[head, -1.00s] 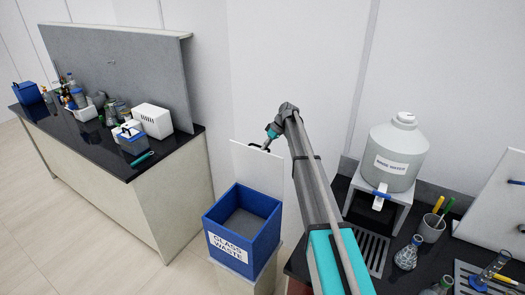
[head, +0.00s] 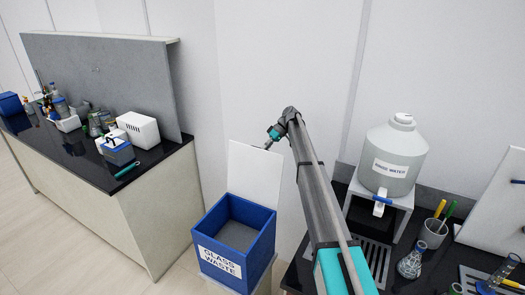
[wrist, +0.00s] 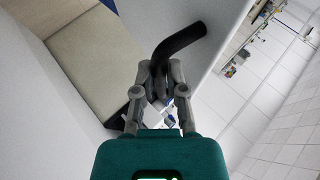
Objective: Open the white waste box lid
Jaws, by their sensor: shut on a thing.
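The waste box (head: 222,262) is blue with a "GLASS WASTE" label on its front, and its top is uncovered. Its white lid (head: 254,178) stands roughly upright at the back of the box, leaning slightly back. My gripper (head: 268,146) is at the lid's top edge, toward its right corner. In the wrist view my gripper (wrist: 158,80) is shut on a black bent handle (wrist: 182,40). Where the handle joins the lid is hard to make out.
A black-topped bench (head: 72,160) with bottles and a white box stands at the left. At the right, a rinse water jug (head: 394,158) sits on a white stand beside my arm, with a pen cup (head: 433,233) and flasks nearby. A wall is close behind the lid.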

